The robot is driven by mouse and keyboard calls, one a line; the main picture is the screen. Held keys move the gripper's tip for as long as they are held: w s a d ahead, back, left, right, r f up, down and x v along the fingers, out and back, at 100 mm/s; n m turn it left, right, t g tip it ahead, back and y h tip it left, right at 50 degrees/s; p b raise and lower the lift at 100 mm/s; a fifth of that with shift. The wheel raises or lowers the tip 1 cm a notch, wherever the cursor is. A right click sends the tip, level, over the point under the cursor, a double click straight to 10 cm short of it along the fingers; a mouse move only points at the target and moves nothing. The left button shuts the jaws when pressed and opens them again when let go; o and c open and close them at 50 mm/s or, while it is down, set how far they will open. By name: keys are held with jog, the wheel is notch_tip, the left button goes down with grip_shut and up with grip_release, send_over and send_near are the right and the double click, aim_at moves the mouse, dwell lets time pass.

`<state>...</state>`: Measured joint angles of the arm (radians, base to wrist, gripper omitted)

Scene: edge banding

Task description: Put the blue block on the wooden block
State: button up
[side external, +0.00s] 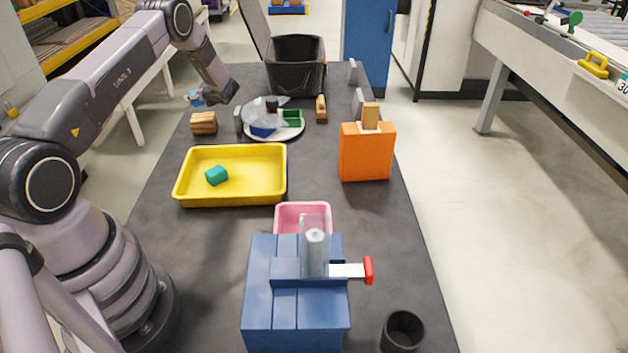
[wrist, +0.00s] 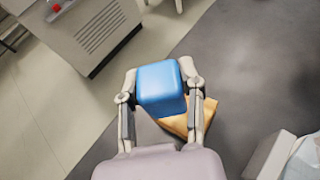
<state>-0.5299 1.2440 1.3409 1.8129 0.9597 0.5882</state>
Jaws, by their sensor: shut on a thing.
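The blue block (wrist: 160,85) is between the two fingers of my gripper (wrist: 162,92) in the wrist view, and the gripper is shut on it. In the side view the blue block (side external: 194,98) is small and partly covered by my gripper (side external: 203,98). The wooden block (side external: 203,124) lies on the dark table just below, with a visible gap under the held block. In the wrist view the wooden block (wrist: 190,120) shows behind and to the lower right of the blue block, which hides part of it.
A plate (side external: 278,134) with blue and green pieces stands right of the wooden block. A yellow tray (side external: 232,198) with a teal block (side external: 216,175) is nearer. A black bin (side external: 296,65) stands behind, an orange holder (side external: 366,160) at right, and a blue fixture (side external: 297,310) in front.

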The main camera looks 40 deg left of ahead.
aim_at(202, 116)
jog(key=shift+w+a+f, duration=0.25)
jog(key=shift+f, duration=0.2)
jog(key=shift+w+a+f, duration=0.2)
jog(key=shift+a+f, duration=0.05)
jog(key=shift+f, duration=1.65)
jog(key=shift+f, duration=0.15)
jog(key=o, duration=1.1)
jog(key=shift+o, duration=0.2)
